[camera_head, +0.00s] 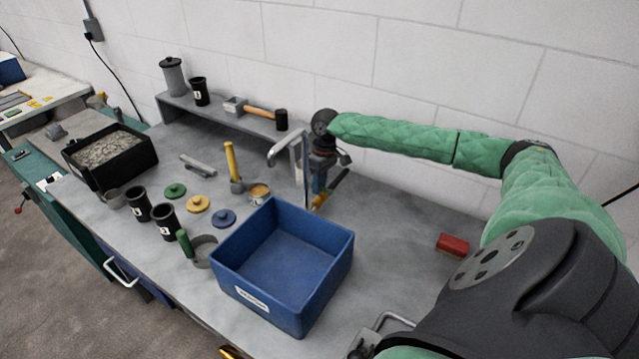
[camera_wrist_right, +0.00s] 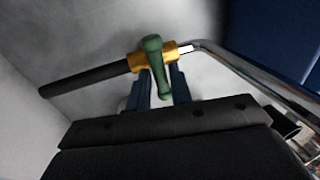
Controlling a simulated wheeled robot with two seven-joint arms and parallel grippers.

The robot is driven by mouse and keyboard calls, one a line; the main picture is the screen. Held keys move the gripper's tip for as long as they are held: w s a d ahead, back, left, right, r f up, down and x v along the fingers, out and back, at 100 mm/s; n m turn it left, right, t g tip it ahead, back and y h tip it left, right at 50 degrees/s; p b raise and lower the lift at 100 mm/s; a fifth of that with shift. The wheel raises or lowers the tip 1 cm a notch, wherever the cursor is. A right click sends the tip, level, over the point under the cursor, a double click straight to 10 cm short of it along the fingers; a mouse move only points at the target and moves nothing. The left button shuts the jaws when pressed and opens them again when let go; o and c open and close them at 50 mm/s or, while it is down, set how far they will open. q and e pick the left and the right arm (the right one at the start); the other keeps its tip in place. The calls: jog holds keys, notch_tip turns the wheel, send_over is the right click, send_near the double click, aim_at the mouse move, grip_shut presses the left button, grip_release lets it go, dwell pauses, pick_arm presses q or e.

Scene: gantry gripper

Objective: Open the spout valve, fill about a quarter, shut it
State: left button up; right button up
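The spout (camera_head: 285,146) is a bent silver pipe standing behind the blue bin, its mouth turned down on the left. In the right wrist view the valve has a brass body (camera_wrist_right: 139,63) with a green lever (camera_wrist_right: 154,62) across it. A black tube runs left from the body and the silver pipe (camera_wrist_right: 240,68) runs right. My right gripper (camera_head: 318,186) points down at the valve. Its blue fingers (camera_wrist_right: 161,88) are apart, one on each side of the lever's near end; whether either touches is unclear. My left gripper is not in view. The fill level cannot be seen.
An empty blue bin (camera_head: 344,257) stands in front of the spout. Black cups (camera_head: 164,222), coloured lids (camera_head: 197,204) and a scoop (camera_head: 203,251) lie left of it. A gravel tray (camera_head: 76,170) is far left. A red block (camera_head: 452,245) lies right. A raised shelf (camera_head: 215,117) runs behind.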

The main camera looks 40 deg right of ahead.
grip_shut()
